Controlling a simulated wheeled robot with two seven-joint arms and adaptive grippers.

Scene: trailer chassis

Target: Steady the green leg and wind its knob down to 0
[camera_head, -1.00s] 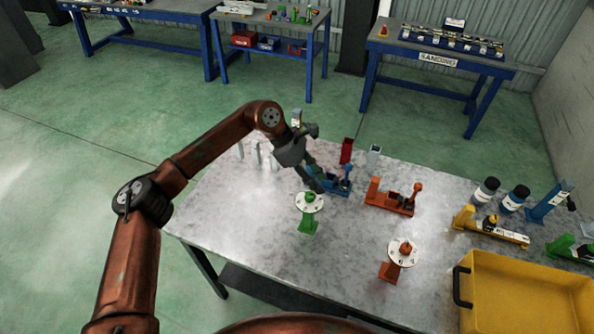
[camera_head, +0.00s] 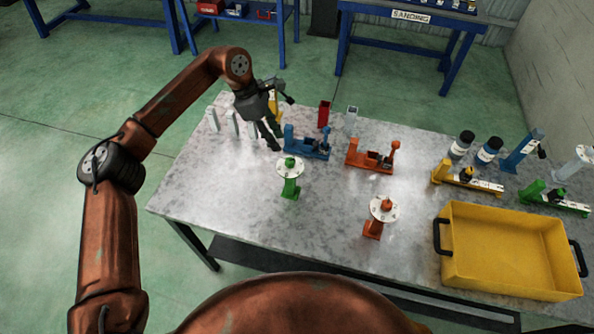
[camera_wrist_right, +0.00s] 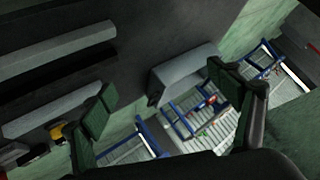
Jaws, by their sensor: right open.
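The green leg (camera_head: 291,189) stands upright on the grey table, left of the middle in the head view. It has a white round plate (camera_head: 284,175) with a green knob (camera_head: 290,162) on top. My left gripper (camera_head: 267,143) hangs above the table, up and left of the green leg in the picture. Its two fingers point down, look parted and hold nothing, and they appear apart from the leg. My right gripper (camera_wrist_right: 168,105) shows only in the wrist view, open and empty, with no green leg between its fingers.
An orange leg (camera_head: 373,229) stands to the right. Blue (camera_head: 308,147) and orange (camera_head: 368,160) fixtures lie behind the green leg. A yellow bin (camera_head: 505,250) takes the table's right front. The table's left front (camera_head: 220,190) is clear.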

